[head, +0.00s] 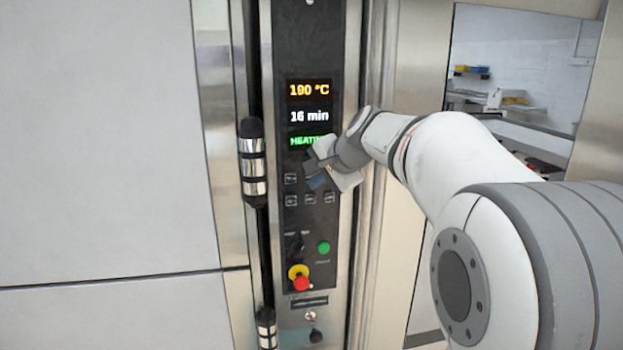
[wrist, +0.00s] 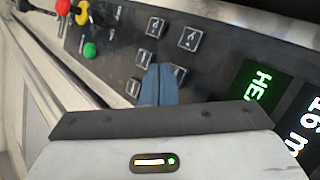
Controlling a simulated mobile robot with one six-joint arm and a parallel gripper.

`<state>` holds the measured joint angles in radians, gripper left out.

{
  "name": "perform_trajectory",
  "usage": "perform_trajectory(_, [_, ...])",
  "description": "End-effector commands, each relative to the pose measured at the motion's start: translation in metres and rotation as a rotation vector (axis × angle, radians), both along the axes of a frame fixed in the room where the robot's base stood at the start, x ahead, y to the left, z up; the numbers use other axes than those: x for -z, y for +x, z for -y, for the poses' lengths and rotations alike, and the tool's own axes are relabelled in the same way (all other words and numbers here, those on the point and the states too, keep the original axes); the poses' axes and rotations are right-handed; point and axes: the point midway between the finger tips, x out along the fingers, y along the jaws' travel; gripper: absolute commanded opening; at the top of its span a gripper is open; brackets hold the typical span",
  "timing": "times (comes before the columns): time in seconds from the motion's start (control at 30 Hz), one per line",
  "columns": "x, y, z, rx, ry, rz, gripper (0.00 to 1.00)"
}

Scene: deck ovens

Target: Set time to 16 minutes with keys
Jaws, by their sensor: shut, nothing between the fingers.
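The oven's control panel (head: 290,225) is a dark upright strip. Its display reads 190 °C in orange, 16 min (head: 310,116) in white, and green text beginning HEATIN (head: 303,141), partly covered by my gripper. Small square keys (head: 310,198) sit below the display; they also show in the wrist view (wrist: 190,38). My gripper (head: 316,180) is shut and empty, with its blue fingertips in front of the keys. In the wrist view the fingertips (wrist: 160,72) overlap the edge of one key (wrist: 178,75). I cannot tell whether they touch it.
Below the keys are a green button (head: 323,248), a dark knob (head: 295,243) and a red stop button on yellow (head: 301,283). A vertical door handle (head: 253,163) stands out left of the panel. A steel frame (head: 372,230) borders the right.

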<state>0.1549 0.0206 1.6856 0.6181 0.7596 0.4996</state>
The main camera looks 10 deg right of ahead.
Motion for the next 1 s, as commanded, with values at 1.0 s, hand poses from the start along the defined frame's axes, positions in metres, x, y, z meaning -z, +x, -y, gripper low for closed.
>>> perform_trajectory(1.0, [0.005, -0.056, -0.002, -0.016, -0.021, -0.008, 0.00])
